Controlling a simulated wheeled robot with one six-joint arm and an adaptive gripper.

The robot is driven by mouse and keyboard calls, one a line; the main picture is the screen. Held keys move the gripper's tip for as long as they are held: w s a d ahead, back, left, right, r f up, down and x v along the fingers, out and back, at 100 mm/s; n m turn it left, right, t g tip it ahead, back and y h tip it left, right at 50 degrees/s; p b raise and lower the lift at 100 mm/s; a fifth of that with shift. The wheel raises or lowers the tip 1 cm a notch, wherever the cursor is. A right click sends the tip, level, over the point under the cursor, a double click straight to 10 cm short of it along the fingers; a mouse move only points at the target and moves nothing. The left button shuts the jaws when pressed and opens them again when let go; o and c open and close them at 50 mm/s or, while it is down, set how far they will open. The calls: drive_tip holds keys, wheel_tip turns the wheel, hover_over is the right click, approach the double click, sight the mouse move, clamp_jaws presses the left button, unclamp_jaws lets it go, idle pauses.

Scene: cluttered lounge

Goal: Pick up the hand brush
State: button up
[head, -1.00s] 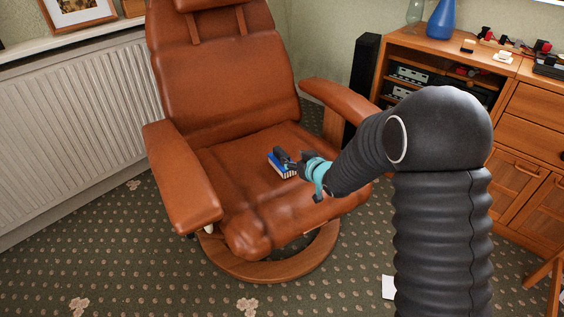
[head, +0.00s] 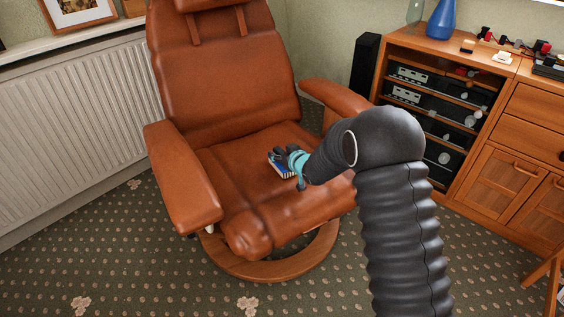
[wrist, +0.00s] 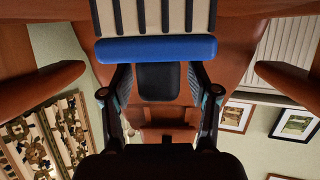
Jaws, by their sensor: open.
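The hand brush (head: 277,169) lies on the brown leather seat of the armchair, blue with pale bristles. In the wrist view its blue body (wrist: 156,49) crosses the top, with cream and black bristle rows above it. My gripper (head: 284,156) is right over the brush in the head view and hides part of it. In the wrist view my gripper (wrist: 160,76) is open, its two fingers apart, with tips close to the lower edge of the blue body. A dark block shows between the fingers; I cannot tell if it belongs to the brush. Contact is not clear.
The armchair (head: 225,75) has raised armrests on both sides of the seat and a round wooden base. A radiator (head: 80,125) stands at the left. A wooden cabinet (head: 505,125) with audio units and a black speaker (head: 364,80) stand at the right.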

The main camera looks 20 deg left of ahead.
clamp_jaws()
drive_tip(key=shift+r, duration=0.1)
